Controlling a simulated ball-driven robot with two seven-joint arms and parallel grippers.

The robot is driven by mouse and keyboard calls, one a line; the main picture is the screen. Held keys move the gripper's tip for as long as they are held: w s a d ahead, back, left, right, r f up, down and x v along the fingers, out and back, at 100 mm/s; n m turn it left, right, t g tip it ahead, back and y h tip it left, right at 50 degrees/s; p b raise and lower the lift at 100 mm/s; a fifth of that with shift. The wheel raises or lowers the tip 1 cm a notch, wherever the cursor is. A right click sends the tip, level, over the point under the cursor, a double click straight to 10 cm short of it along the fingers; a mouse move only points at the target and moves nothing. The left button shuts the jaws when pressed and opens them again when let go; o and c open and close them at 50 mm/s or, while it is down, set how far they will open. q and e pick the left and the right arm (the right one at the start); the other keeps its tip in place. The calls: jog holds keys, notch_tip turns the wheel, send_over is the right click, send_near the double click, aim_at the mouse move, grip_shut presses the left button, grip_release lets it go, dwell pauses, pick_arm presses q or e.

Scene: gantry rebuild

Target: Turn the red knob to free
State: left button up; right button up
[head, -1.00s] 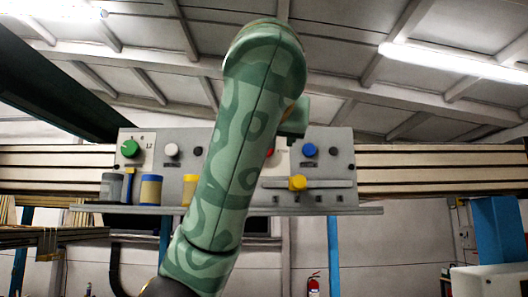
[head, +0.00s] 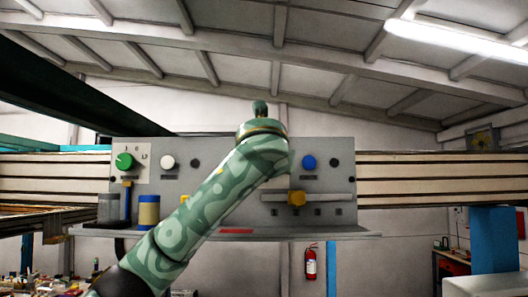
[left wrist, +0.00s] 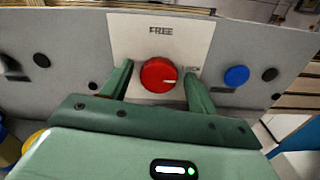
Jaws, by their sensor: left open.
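The red knob (left wrist: 158,73) sits on a pale plate on the grey panel in the left wrist view. Its white pointer mark points right, toward the LOCK label (left wrist: 188,69). The FREE label (left wrist: 161,31) is above the knob. My left gripper (left wrist: 157,72) is open, with one finger on each side of the knob. A gap shows at the left finger; I cannot tell whether the right finger touches. In the head view my arm hides the red knob and the gripper's fingers. My right gripper is not in view.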

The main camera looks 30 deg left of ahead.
pick_arm(q)
jog(key=shift+w+a+f, duration=0.15)
jog(key=shift+w+a, duration=0.05)
jog(key=shift+a, duration=0.1)
jog(key=shift+d, duration=0.1)
jog(key=c, duration=0.8)
jog(key=shift+c, duration=0.9)
jog(key=shift+w+n+b, duration=0.1)
jog(key=shift+n+b, duration=4.45)
jog(key=shift+n, duration=4.35)
